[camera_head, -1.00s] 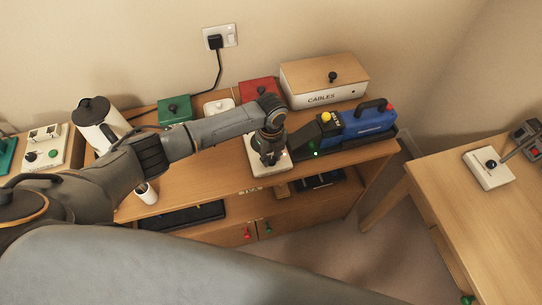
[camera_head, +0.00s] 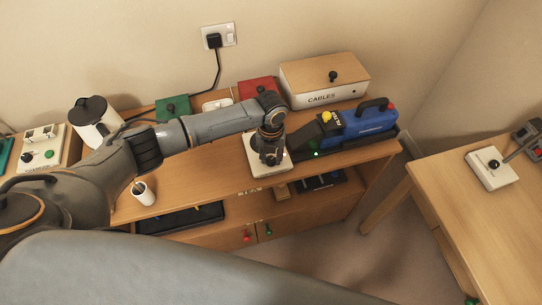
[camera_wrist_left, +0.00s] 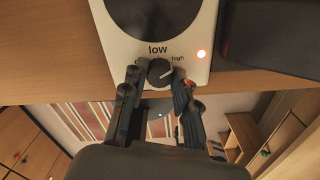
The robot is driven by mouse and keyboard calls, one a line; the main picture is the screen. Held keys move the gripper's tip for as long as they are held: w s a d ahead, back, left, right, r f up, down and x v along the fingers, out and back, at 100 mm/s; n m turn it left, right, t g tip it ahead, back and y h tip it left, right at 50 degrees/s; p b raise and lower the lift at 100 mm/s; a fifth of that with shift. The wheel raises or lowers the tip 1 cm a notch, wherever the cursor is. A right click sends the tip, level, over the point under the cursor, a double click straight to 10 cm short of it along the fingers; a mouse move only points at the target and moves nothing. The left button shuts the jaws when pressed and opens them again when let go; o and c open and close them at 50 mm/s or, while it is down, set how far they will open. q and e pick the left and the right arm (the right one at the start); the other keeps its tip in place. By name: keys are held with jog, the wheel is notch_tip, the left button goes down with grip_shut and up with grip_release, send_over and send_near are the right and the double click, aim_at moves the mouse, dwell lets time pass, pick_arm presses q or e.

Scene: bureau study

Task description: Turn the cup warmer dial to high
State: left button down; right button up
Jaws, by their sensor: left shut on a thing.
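The cup warmer (camera_head: 284,168) is a white box on the wooden bureau top, mostly under my left gripper (camera_head: 270,155) in the head view. My left gripper (camera_wrist_left: 157,77) is shut on the dial, one finger on each side. My right gripper is not in view.
A blue device (camera_head: 365,122) in a black tray stands right of the warmer. A cables box (camera_head: 310,90), a red box (camera_head: 257,88) and a green box (camera_head: 172,107) stand behind. A white cup (camera_head: 144,194) and a kettle (camera_head: 92,120) are left. A desk (camera_head: 460,205) stands at right.

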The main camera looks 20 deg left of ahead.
aim_at(271, 159)
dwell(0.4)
pick_arm(q)
jog(key=c, duration=1)
grip_release()
notch_tip(271, 159, up, 12)
jog(key=shift+r, duration=0.1)
